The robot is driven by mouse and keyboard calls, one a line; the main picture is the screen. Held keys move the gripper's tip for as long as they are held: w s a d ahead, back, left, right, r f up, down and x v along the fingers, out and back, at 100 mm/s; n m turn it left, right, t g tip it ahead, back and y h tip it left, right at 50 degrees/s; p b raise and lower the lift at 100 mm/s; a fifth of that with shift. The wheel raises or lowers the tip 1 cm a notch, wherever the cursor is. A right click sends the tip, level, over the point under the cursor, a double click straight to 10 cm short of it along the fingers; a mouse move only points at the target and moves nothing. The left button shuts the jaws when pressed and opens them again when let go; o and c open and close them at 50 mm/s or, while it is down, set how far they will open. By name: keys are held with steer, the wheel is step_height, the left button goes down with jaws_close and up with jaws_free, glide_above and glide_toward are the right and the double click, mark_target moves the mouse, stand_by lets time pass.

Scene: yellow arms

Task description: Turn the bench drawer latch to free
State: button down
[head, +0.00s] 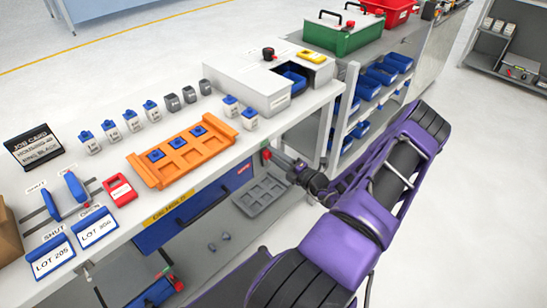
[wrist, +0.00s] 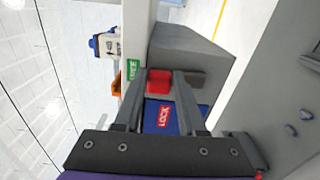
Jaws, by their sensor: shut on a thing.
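The blue bench drawer (head: 215,201) is in the bench front in the head view, below the white top. Its latch shows in the wrist view as a red block (wrist: 158,82). My gripper (wrist: 160,76) has one finger on each side of this block and is shut on it. The green FREE label (wrist: 133,70) is just left of the fingers. The red LOCK label (wrist: 164,116) is on blue between the fingers, nearer the palm. In the head view my gripper (head: 282,162) is at the bench's right front corner, and the latch is mostly hidden there.
The bench top holds an orange tray (head: 149,173), several blue-capped bottles (head: 152,111) and a white housing (head: 262,85). A grey tray (head: 262,195) lies on the shelf below. A rack of blue bins (head: 383,72) stands right of the bench.

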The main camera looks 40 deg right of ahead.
steer(key=shift+d+f+m, duration=0.1)
steer(key=shift+d+m, duration=0.1)
steer(key=shift+m, duration=0.3)
steer(key=shift+c, duration=2.4)
jaws_free()
steer(key=s+d, duration=0.1)
steer(key=s, duration=1.6)
steer(key=shift+s+d, duration=0.15)
steer(key=shift+s, duration=0.05)
